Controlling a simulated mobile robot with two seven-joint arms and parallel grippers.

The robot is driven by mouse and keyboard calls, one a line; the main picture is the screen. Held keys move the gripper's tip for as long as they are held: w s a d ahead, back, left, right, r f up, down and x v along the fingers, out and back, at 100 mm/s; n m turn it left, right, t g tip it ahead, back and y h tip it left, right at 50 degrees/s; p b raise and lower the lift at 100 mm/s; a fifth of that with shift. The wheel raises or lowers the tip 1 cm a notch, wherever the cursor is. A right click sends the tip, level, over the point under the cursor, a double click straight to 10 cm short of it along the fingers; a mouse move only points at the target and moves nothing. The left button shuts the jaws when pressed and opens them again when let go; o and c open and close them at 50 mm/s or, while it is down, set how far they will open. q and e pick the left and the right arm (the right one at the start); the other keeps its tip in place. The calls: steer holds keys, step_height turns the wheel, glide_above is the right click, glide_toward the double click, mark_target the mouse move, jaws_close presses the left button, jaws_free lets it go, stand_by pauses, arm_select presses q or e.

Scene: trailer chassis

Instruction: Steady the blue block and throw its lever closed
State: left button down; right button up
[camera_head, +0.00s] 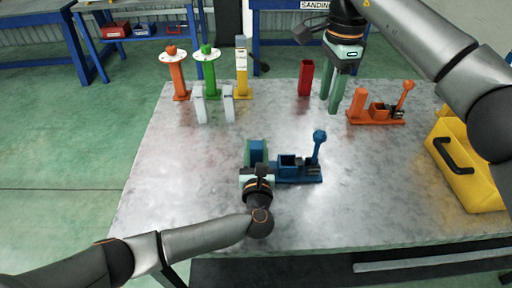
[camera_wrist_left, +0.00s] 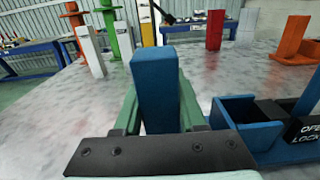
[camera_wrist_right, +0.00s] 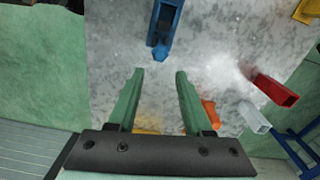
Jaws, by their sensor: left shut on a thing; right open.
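The blue block (camera_head: 298,180) stands on the near middle of the metal table. Its lever (camera_head: 319,148) stands upright at the right end, with a round knob on top. My left gripper (camera_head: 256,152) is shut on the blue upright post at the block's left end. In the left wrist view that post (camera_wrist_left: 156,90) stands between the green fingers, and part of an "OPEN" and "LOCK" label (camera_wrist_left: 307,132) shows near the lever. My right gripper (camera_head: 334,97) is open and empty, pointing down over the far right of the table, apart from the blue block.
An orange lever block (camera_head: 378,120) and a yellow case (camera_head: 465,165) are on the right. A red box (camera_head: 305,78) stands close left of my right gripper. Orange, green, yellow and white uprights stand at the far left. Table between right gripper and blue block is clear.

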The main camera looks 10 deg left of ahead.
stand_by(0.8)
steer(key=shift+s+a+n, duration=0.1)
steer(key=shift+a+n, duration=0.15)
steer(key=shift+n, duration=0.05)
steer(key=shift+c, duration=1.4)
steer(key=s+a+n+t+h, duration=0.1)
steer(key=a+n, duration=0.1)
steer(key=s+a+n+t, duration=0.1)
steer(key=a+n, duration=0.1)
steer(key=n, duration=0.1)
steer(key=s+a+n+t+h, duration=0.1)
steer(key=s+a+n, duration=0.1)
steer(key=n, duration=0.1)
steer(key=shift+r+h, duration=0.15)
steer(key=shift+h, duration=0.15)
jaws_close()
steer(key=s+a+f+n+t+h, duration=0.1)
steer(key=s+a+n+t, duration=0.2)
steer(key=n, duration=0.5)
steer(key=shift+s+a+f, duration=0.3)
steer(key=shift+s+a, duration=0.15)
steer(key=shift+s, duration=0.35)
